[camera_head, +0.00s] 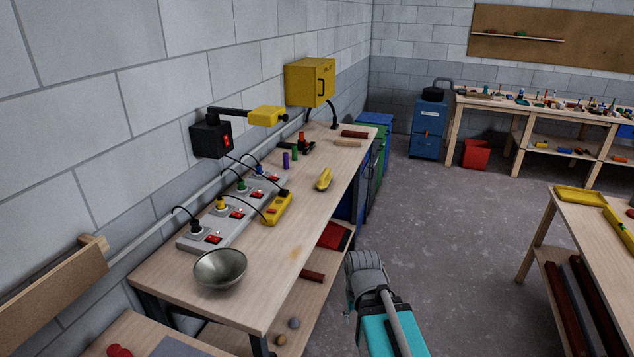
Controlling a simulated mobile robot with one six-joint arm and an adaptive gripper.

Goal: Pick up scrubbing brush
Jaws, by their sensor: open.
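I cannot single out a scrubbing brush for certain. A small elongated yellow object (324,179) lies on the wooden workbench (275,275), near its right edge, and may be the brush; its bristles cannot be made out. Farther back on the bench lie a light wooden piece (347,143) and a dark red piece (355,134). Part of my own arm shows at the bottom centre, over the floor to the right of the bench and apart from the yellow object. No gripper fingers can be made out there.
A metal bowl (220,268) stands at the bench's near end. Beside it are a power strip (208,233) with plugs and a yellow device (277,208). A yellow wall box (310,82) hangs above. Other tables stand at the right. The grey floor (440,220) between them is clear.

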